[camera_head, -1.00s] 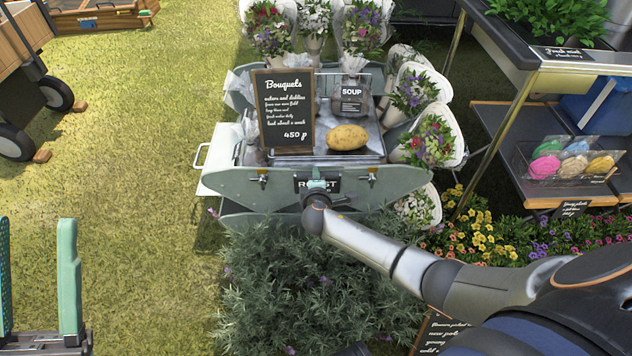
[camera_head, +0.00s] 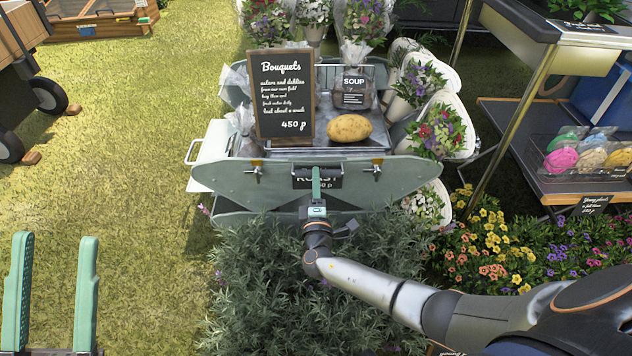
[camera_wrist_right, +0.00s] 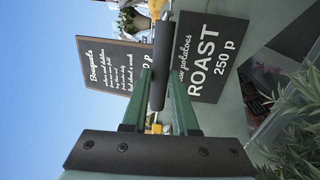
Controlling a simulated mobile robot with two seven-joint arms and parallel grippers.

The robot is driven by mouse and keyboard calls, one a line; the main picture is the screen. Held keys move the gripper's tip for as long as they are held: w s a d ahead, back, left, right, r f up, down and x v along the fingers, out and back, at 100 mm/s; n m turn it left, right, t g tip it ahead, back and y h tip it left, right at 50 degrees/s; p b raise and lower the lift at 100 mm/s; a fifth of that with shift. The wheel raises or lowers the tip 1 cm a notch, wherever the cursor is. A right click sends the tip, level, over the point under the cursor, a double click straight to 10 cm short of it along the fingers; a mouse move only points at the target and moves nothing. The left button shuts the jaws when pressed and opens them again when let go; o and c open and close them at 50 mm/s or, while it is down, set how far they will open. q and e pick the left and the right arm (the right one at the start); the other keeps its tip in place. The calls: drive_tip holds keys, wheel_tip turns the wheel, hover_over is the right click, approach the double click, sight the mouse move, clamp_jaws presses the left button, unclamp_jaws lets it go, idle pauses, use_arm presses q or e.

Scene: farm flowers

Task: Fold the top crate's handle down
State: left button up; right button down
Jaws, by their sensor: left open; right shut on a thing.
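The grey-green top crate (camera_head: 225,175) stands above a similar lower crate (camera_head: 270,217), its front panel facing me. My right gripper (camera_head: 316,180) is at the middle of that front panel, in front of the ROAST sign (camera_head: 333,177). In the right wrist view its green fingers (camera_wrist_right: 160,92) are shut on the handle, whose dark round grip (camera_wrist_right: 161,60) lies between them. The handle is mostly hidden by the gripper in the head view, so I cannot tell its angle there. My left gripper (camera_head: 52,290) is open and empty at the lower left, over grass.
The top crate carries a Bouquets board (camera_head: 285,95), a SOUP bag (camera_head: 354,82) and a potato (camera_head: 349,128). Wrapped bouquets (camera_head: 436,132) crowd its right side. Bushy plants (camera_head: 270,285) fill the space below. A metal-legged stand (camera_head: 520,110) is at right.

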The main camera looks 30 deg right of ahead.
drive_tip(key=shift+d, duration=0.15)
drive_tip(key=c, duration=0.7)
unclamp_jaws()
use_arm(q)
drive_tip(key=shift+f, duration=0.1)
drive_tip(key=shift+a, duration=0.1)
use_arm(e)
drive_tip(key=shift+s, duration=0.1)
